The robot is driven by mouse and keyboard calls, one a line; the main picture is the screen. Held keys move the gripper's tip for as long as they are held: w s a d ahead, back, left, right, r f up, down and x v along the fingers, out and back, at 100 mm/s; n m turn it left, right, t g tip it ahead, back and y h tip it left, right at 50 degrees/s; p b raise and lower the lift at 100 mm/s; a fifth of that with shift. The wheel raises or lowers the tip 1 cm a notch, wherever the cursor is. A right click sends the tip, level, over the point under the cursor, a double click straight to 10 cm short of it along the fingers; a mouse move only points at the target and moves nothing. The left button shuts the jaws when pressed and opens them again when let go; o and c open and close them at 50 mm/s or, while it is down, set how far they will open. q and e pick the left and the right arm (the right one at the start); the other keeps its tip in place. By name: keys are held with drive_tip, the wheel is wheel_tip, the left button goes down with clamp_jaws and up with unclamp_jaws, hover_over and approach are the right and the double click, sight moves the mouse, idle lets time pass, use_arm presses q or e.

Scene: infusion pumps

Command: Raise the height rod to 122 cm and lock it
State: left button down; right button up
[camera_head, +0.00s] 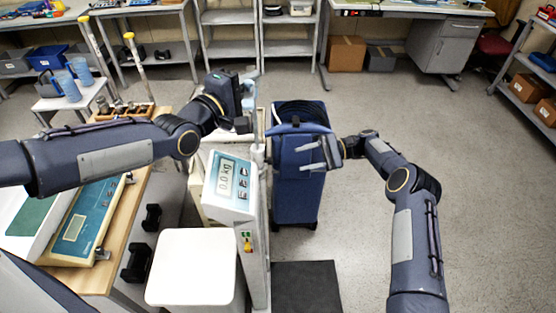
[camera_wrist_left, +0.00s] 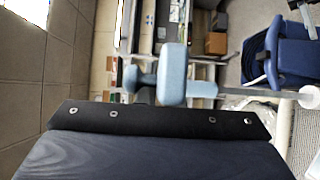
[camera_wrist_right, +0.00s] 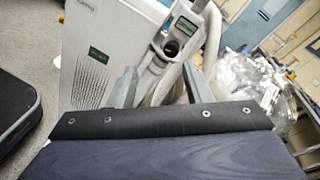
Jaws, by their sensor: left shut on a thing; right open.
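The scale's display head (camera_head: 232,183) reads 0.0 kg and stands in the middle of the head view. A thin pale rod (camera_head: 257,145) rises beside it. My left gripper (camera_head: 246,108) is at the upper part of this rod and is shut on it; the exact contact is hard to make out. In the left wrist view, a blue-grey block (camera_wrist_left: 172,75) sits in front of the gripper, with a pale bar (camera_wrist_left: 205,89) running right from it. My right gripper (camera_head: 318,154) is open and empty, right of the rod; its two fingers are apart in the right wrist view (camera_wrist_right: 160,88). No height reading is legible.
A blue wheeled unit (camera_head: 297,195) stands just behind the right gripper. A white square surface (camera_head: 192,268) and a dark floor plate (camera_head: 305,287) lie in front. A bench with a teal-panelled scale (camera_head: 88,222) is at left. The floor (camera_head: 480,190) at right is clear.

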sight(270, 161)
drive_tip(key=a+f+m+t+y, duration=0.1)
drive_tip(key=a+m+t, duration=0.1)
drive_tip(key=a+m, duration=0.4)
drive_tip(key=a, duration=0.3)
drive_tip(key=shift+w+y, duration=0.2)
drive_tip(key=shift+y, duration=0.2)
drive_tip(key=shift+f, duration=0.1)
drive_tip(key=shift+c, duration=0.4)
clamp_jaws()
drive_tip(key=shift+m, duration=0.8)
